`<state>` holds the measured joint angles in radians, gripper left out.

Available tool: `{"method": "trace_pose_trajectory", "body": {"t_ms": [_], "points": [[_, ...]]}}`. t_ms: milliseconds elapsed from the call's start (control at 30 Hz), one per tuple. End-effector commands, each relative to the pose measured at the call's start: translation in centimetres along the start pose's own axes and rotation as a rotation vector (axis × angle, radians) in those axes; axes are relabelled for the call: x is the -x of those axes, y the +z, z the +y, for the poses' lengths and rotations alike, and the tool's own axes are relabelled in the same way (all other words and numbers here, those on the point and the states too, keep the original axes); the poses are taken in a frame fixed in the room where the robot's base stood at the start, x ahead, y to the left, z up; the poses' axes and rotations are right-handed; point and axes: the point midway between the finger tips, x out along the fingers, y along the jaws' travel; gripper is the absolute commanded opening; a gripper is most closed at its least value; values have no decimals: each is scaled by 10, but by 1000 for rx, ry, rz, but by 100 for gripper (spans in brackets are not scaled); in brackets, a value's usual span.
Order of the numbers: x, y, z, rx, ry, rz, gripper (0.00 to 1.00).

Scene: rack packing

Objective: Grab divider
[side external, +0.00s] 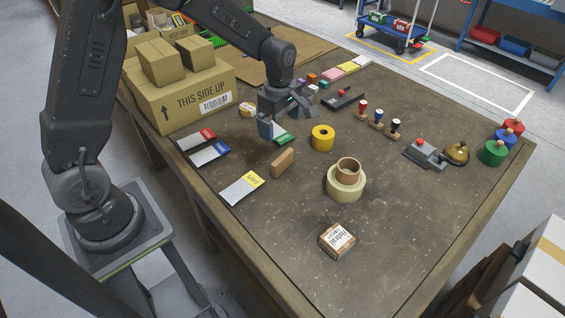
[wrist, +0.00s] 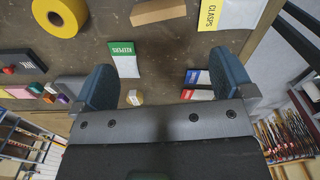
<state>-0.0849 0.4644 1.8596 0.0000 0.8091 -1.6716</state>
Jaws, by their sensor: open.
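Several flat label cards, which look like the dividers, lie on the table. A white card with a green band reading KEEPERS (wrist: 124,60) lies below my gripper (wrist: 163,78), nearer the left finger in the wrist view. In the side view that card (side external: 283,137) is partly hidden by my gripper (side external: 280,122). My gripper is open, pointing down, with nothing between its fingers. A white and yellow CLASPS card (side external: 241,188) lies towards the near left edge. A red-banded card (side external: 196,139) and a blue-banded card (side external: 207,154) lie side by side beyond it.
A wooden block (side external: 283,163), a yellow roll (side external: 322,138) and a tape roll (side external: 345,185) stand near the gripper. Cardboard boxes (side external: 180,95) are stacked at the left. Stamps (side external: 379,118) stand farther right. A small box (side external: 337,240) sits in front; the table around it is clear.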

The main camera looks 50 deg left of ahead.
Motion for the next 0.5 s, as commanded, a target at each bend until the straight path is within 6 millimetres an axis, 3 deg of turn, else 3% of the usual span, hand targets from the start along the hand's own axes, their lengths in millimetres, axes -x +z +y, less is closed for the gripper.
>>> {"method": "trace_pose_trajectory", "body": {"t_ms": [167, 500], "points": [[-21, -1, 2, 37, -13, 1, 100], [-81, -1, 1, 34, -12, 1, 100]]}}
